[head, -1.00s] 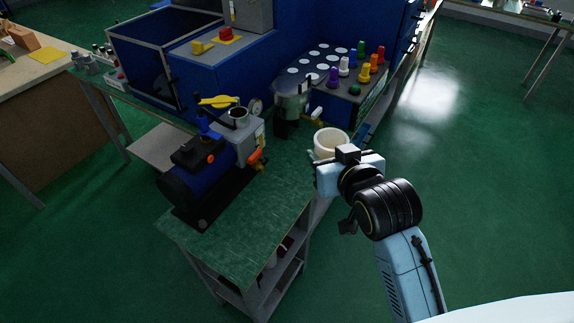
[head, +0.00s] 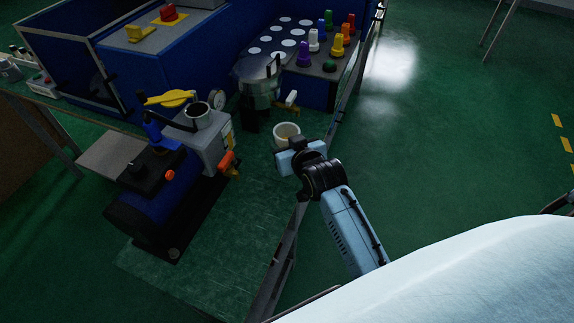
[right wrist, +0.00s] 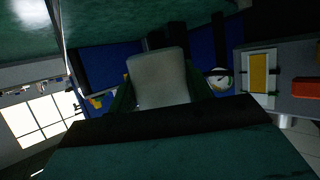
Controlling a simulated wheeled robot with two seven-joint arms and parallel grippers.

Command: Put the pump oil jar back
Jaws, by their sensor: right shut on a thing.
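The pump oil jar, a cream-white open-topped cup (head: 287,131), is at the right edge of the green bench top (head: 215,225), in front of the metal pot. My right gripper (head: 290,147) is shut on it from the near side. The jar fills the space between the fingers as a pale block in the right wrist view (right wrist: 158,80). I cannot tell whether its base touches the bench. The blue vacuum pump (head: 150,205) with a grey block stands to its left. My left gripper is not in view.
A metal pot (head: 257,82) with a valve stands just behind the jar. The bench top in front of the jar, right of the pump, is clear. Open floor lies to the right.

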